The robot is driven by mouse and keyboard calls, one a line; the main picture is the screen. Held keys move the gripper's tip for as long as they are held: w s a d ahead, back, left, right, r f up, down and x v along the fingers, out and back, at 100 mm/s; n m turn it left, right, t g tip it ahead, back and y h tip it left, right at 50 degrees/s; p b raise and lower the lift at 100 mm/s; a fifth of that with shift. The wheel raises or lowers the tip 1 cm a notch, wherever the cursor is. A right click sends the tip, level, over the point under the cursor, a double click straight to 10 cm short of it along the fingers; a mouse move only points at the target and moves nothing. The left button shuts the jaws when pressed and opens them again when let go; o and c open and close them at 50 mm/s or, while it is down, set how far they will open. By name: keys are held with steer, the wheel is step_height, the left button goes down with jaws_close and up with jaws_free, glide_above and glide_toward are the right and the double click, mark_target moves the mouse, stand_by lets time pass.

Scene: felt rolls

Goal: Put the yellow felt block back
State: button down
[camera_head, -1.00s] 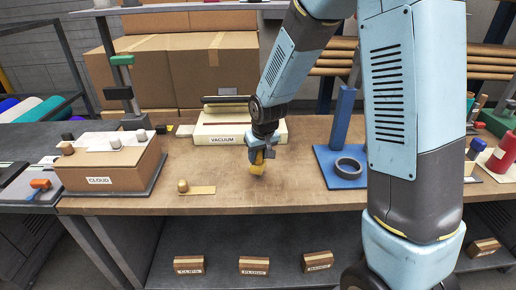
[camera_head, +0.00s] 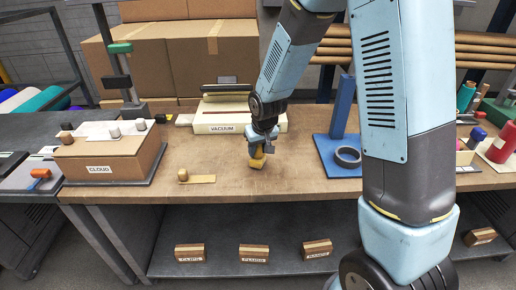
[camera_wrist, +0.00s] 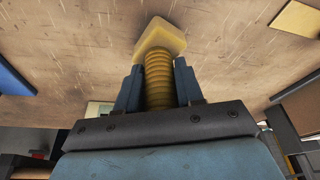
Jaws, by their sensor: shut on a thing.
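My gripper (camera_head: 261,148) is shut on the yellow felt block (camera_head: 257,162) over the middle of the wooden workbench. In the wrist view my gripper (camera_wrist: 159,88) has its two fingers on either side of a ribbed yellow shaft, with the yellow felt block (camera_wrist: 162,38) at its far end. The block hangs at a tilt, and I cannot tell whether it touches the bench. A flat yellow strip (camera_head: 203,179) lies on the bench to the left, with a small tan knob (camera_head: 183,175) at its left end.
A box labelled CLOUD (camera_head: 100,166) stands at the bench's left end. A box labelled VACUUM (camera_head: 220,122) is behind my gripper. A blue stand (camera_head: 341,120) with a dark ring (camera_head: 348,156) is to the right. Bare wood surrounds the block. Labelled blocks (camera_head: 254,253) sit on the lower shelf.

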steer(key=shift+f, duration=0.35)
steer(key=c, duration=0.6)
jaws_free()
steer(key=shift+c, duration=0.2)
steer(key=shift+r, duration=0.1)
steer(key=v, duration=1.3)
steer(key=shift+r, duration=0.2)
steer(key=shift+d, duration=0.1)
